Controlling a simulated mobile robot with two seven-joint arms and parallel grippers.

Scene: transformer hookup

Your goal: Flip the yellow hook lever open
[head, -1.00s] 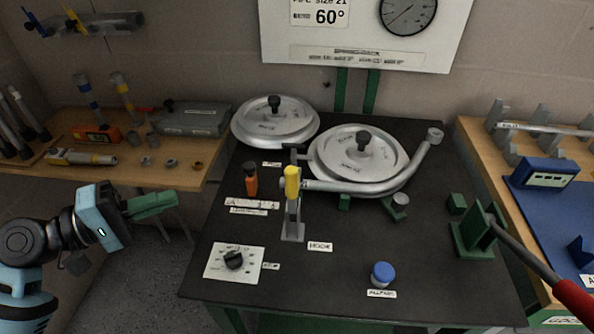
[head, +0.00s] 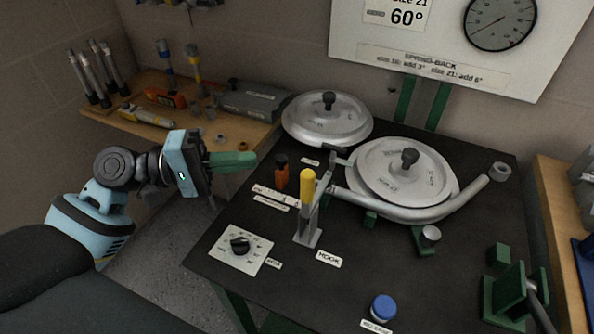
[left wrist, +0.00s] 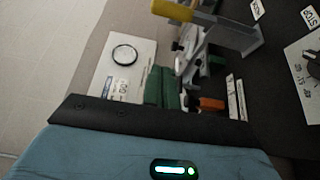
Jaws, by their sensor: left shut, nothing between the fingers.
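The hook lever, a grey metal stand with a yellow grip (head: 308,187), stands upright on the black table beside the label reading HOOK (head: 328,258). Its yellow grip also shows at the top of the left wrist view (left wrist: 175,10). A bent silver pipe (head: 400,212) runs from the lever's stand around the front of the right round disc (head: 405,178). My left gripper (head: 252,160), with green fingers, is shut and empty. It is to the left of the lever, apart from it, beyond the table's left edge. My right gripper is not in view.
An orange-handled tool (head: 281,176) stands between my left gripper and the lever. A dial plate (head: 241,249) lies at the front left, and a blue knob (head: 383,306) at the front. A wooden bench (head: 225,128) with parts is behind my gripper.

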